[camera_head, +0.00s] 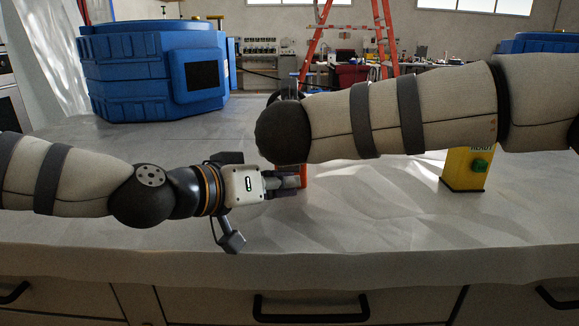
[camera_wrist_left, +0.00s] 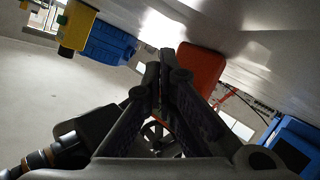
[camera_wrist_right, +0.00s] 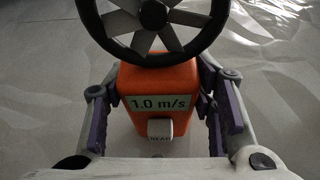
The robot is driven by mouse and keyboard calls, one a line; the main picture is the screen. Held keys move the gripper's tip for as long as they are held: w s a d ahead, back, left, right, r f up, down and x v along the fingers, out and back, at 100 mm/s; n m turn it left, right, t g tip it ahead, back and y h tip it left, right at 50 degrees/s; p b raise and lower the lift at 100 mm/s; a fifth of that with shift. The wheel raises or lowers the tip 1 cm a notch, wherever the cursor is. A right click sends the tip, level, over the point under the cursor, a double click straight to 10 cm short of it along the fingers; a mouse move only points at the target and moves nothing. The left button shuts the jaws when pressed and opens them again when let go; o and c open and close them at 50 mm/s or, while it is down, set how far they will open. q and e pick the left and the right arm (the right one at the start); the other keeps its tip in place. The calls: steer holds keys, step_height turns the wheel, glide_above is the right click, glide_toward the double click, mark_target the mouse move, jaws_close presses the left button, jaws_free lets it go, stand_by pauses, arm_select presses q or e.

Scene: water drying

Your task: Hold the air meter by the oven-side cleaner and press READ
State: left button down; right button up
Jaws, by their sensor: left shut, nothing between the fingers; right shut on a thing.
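The orange air meter (camera_wrist_right: 160,75) has a dark fan wheel, a display showing 1.0 m/s and a pale READ button (camera_wrist_right: 160,129). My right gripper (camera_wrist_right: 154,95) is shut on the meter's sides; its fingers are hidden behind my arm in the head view. My left gripper (camera_head: 292,183) is shut and empty, its tips close to the meter's visible orange part (camera_head: 303,174). The left wrist view shows the closed tips beside the meter (camera_wrist_left: 202,68); I cannot tell whether they touch. The oven-side blue cleaner (camera_head: 135,68) stands behind at the left, near the oven (camera_head: 10,100).
A yellow box (camera_head: 462,168) with a green button stands right, under my right forearm. Another blue cleaner (camera_head: 540,43) is far right. An orange ladder (camera_head: 312,50) stands behind. The pale worktop (camera_head: 400,225) is clear in front, above drawers with black handles (camera_head: 311,308).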

arm_select(q)
steer(key=shift+w, duration=0.45)
steer(key=shift+w, duration=0.5)
stand_by(0.6)
steer(key=shift+s, duration=0.95)
steer(key=shift+s, duration=0.1)
steer(key=shift+s, duration=2.4)
arm_select(e)
steer(key=o, duration=1.4)
